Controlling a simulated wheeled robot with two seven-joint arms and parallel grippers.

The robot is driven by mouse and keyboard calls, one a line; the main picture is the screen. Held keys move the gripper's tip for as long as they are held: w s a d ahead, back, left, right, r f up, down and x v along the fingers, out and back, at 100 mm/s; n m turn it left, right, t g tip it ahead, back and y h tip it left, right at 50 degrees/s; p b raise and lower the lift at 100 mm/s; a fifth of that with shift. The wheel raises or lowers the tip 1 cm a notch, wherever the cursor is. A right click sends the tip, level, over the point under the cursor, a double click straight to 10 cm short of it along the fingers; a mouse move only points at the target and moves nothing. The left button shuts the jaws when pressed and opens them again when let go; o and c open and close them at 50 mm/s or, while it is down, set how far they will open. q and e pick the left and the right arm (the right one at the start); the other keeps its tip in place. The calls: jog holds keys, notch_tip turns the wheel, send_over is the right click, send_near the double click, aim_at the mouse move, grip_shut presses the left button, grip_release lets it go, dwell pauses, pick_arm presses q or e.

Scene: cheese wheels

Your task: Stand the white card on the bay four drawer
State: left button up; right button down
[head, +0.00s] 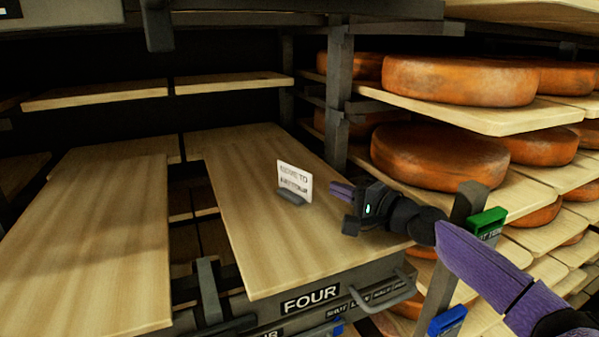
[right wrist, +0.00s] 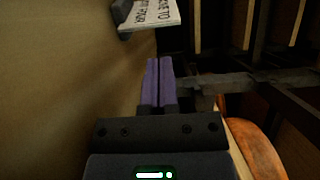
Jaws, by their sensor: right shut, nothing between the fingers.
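The white card (head: 295,180) stands upright in a small dark holder (head: 290,197) on the wooden top of the bay four drawer (head: 255,255). The drawer front carries a FOUR label (head: 310,299). My right gripper (head: 341,191) is just right of the card, apart from it, with its purple fingers shut and empty. In the right wrist view the shut fingers (right wrist: 158,80) point towards the card (right wrist: 152,14), which shows at the top edge beside its holder (right wrist: 122,12). My left gripper is not in view.
Shelves of orange cheese wheels (head: 440,157) stand close on the right, behind a dark post (head: 338,95). A green clip (head: 487,222) and a blue clip (head: 447,321) sit near my right arm. Another wooden board (head: 95,240) lies to the left. The drawer top around the card is bare.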

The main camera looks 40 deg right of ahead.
aim_at(305, 176)
jog(key=w, duration=0.8)
jog(key=shift+a+r, duration=0.1)
jog(key=shift+a, duration=0.3)
jog(key=shift+w+a, duration=0.15)
jog(key=shift+w, duration=0.25)
